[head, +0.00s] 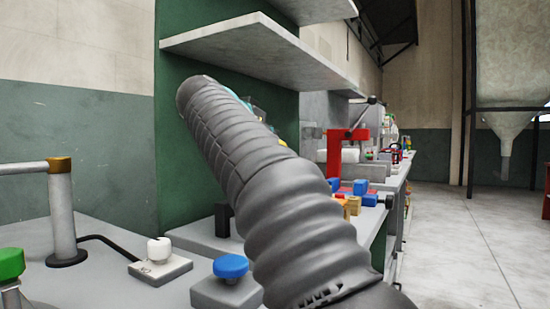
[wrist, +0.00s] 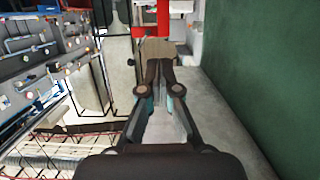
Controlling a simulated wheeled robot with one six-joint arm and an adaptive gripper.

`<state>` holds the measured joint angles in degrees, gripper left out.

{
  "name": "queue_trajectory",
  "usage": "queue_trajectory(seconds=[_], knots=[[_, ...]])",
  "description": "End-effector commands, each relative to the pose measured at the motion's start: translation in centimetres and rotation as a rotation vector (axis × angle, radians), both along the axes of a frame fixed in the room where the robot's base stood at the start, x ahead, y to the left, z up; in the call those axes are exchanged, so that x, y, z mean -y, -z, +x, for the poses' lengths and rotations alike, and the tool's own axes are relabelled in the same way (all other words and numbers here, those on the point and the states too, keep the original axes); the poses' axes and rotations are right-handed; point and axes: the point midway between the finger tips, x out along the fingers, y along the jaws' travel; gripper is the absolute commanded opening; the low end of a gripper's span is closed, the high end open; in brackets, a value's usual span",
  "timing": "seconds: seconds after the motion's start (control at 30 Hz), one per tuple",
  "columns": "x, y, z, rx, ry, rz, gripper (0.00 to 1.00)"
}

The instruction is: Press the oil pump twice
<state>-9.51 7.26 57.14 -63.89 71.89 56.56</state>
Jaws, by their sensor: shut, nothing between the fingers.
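I cannot tell for sure which thing is the oil pump. In the head view, a pale post (head: 62,215) with a brown cap and a sideways bar stands on the bench at left. Near it are a white knob (head: 158,248) on a white base, a blue round button (head: 231,265) on a grey box, and a green knob (head: 10,263). My gripper (wrist: 159,72) is shut and empty in the wrist view, its fingertips in front of a beige block (wrist: 157,48). In the head view my arm hides most of it.
Pale shelves (head: 255,52) jut from the green wall (head: 175,140) above my arm. A red frame (head: 346,150) and blue and yellow blocks (head: 356,190) stand farther along the benches. The floor (head: 455,215) at right is clear.

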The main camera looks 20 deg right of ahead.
Motion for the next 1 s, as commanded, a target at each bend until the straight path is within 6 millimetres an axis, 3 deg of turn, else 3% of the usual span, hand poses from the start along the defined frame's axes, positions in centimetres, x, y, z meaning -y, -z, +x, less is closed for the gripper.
queue_trajectory(seconds=[0.53,1.0], knots=[[0.2,0.1,0.3,0.0,-0.002,0.0,0.0],[6.5,1.9,4.9,-0.002,0.003,0.0,0.0]])
